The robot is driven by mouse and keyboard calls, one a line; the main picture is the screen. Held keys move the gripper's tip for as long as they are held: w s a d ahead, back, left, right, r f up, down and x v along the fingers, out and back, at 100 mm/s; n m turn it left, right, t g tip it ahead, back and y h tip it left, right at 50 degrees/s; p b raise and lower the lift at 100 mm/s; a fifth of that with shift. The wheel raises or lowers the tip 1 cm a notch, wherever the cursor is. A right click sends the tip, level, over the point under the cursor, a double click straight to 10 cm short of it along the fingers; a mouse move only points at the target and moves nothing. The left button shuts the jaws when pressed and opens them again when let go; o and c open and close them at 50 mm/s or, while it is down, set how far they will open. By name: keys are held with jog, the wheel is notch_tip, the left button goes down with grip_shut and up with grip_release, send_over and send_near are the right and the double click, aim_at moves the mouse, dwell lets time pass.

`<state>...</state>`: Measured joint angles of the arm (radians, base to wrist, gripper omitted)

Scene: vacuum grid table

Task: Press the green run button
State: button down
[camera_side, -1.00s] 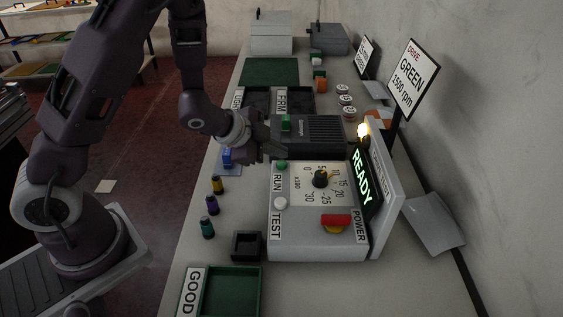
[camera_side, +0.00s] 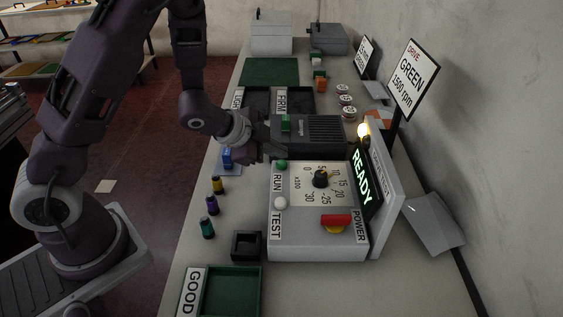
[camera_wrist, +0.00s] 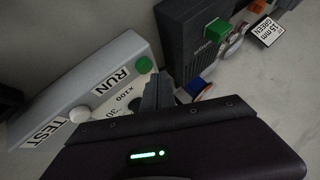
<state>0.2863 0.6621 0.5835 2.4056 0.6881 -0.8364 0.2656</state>
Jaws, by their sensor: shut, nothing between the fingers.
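The green run button (camera_wrist: 144,65) is a round green cap beside the RUN label (camera_wrist: 123,80) on the light grey control box (camera_side: 310,240). In the wrist view it lies just beyond the tips of my gripper (camera_wrist: 158,88). The screen (camera_side: 363,184) reads READY.
A white TEST button (camera_side: 281,203), a dial (camera_side: 320,179) and a red POWER switch (camera_side: 336,221) are on the same box. A dark machine (camera_side: 320,133) with a green block (camera_side: 285,123) stands close behind my gripper. Small coloured pegs (camera_side: 212,205) stand at left.

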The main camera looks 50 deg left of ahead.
aim_at(278, 164)
jog(key=shift+f, duration=0.15)
dwell(0.4)
jog(key=shift+f, duration=0.3)
jog(key=shift+f, duration=0.5)
dwell(0.6)
jog(key=shift+r, duration=0.95)
jog(key=shift+r, duration=2.5)
